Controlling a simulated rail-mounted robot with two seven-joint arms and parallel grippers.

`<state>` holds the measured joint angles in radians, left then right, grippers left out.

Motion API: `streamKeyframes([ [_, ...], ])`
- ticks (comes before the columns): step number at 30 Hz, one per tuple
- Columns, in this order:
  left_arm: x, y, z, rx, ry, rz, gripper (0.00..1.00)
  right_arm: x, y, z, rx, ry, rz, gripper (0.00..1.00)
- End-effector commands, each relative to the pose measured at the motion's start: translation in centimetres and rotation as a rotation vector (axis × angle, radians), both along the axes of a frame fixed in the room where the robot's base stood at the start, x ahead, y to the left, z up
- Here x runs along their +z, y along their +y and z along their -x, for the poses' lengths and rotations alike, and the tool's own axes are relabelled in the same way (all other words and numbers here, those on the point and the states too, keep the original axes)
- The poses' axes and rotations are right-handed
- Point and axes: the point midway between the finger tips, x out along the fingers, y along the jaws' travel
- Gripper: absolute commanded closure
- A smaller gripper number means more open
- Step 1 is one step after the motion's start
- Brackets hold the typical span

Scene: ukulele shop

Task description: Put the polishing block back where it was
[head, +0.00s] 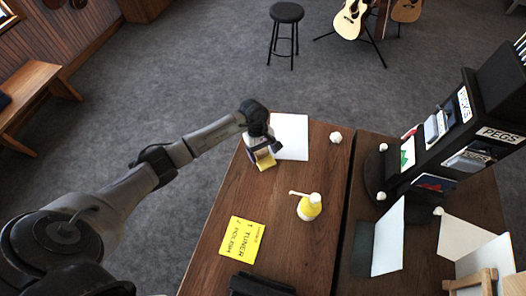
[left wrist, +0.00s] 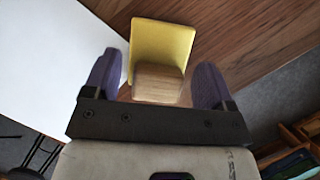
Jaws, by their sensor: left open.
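The polishing block, a pale wooden block (left wrist: 158,84) with a yellow pad (left wrist: 160,45), shows between the two purple fingers of my left gripper (left wrist: 157,78) in the left wrist view. The fingers are open, with a gap on each side of the block. In the head view my left gripper (head: 261,146) is over the far left part of the brown table, beside a white sheet (head: 291,136). The yellow pad (head: 265,161) shows just below the gripper, at the table. Most of the wooden part is hidden there.
A yellow pump bottle (head: 309,207) and a yellow note (head: 242,240) are on the table (head: 275,215). A small white knob-like thing (head: 336,137) is near the far edge. A dark rack (head: 460,125) and standing cards (head: 388,240) fill the right side.

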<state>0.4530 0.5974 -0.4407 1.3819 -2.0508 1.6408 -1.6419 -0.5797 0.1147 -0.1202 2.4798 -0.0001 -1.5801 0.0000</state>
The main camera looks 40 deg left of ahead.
Motion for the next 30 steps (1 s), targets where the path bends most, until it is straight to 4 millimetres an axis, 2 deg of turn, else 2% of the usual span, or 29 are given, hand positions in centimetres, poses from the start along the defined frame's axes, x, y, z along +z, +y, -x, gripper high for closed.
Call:
streamKeyframes([
  [18, 9.3, 3.7, -1.3, 0.001, -0.003, -0.002, 0.22, -2.6, -0.3, 0.0, 0.006, 0.000, 0.008, 0.57],
  [24, 10.8, 4.2, -1.5, 0.000, 0.000, -0.001, 0.22, -2.9, -0.3, 0.0, 0.007, 0.000, 0.011, 0.57],
  [30, 11.2, 4.3, -1.5, 0.000, 0.001, 0.000, 0.22, -2.9, -0.3, 0.0, 0.006, 0.001, 0.010, 0.57],
])
